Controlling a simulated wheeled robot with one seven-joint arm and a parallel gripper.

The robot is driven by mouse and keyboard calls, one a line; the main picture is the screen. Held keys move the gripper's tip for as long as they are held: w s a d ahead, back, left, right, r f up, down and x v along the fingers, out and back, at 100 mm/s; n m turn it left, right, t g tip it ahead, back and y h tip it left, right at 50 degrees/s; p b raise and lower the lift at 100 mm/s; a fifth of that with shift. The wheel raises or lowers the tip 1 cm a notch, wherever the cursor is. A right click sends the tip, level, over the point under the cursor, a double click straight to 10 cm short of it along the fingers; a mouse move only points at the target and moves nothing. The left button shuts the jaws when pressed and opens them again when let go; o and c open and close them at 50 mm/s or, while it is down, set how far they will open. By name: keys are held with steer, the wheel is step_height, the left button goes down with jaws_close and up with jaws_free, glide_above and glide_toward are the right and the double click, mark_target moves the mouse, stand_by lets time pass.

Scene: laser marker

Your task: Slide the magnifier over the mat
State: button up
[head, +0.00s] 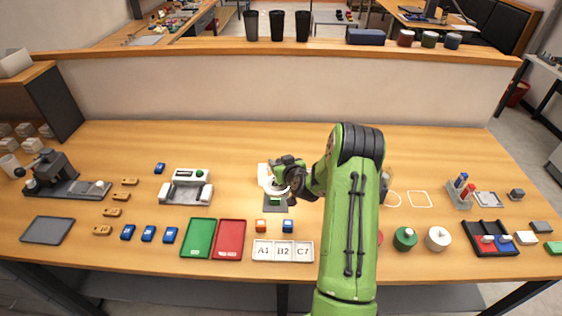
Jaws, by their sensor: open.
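A small dark grey mat (269,208) lies near the middle of the table, with a small green block (277,201) on it. A white curved piece (264,182), which looks like the magnifier, stands at the mat's back left edge, beside my gripper. My gripper (281,188) is open, low over the back of the mat and close to the white piece. Whether it touches that piece cannot be told. My wrist hides part of the white piece and the mat's back right.
Orange and blue blocks (287,226) and a white A1/B2/C7 tray (256,251) lie in front of the mat. Green (198,239) and red trays (229,240) lie front left. A grey-white device (187,188) stands left. My arm covers the table right of centre. The table behind is clear.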

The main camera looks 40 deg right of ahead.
steer(key=shift+c, duration=0.3)
jaws_close()
steer(key=shift+w+a+b, duration=0.3)
steer(key=shift+a+b, duration=0.2)
steer(key=shift+b, duration=0.45)
steer(key=shift+o, duration=0.3)
jaws_free()
steer(key=shift+w, duration=0.1)
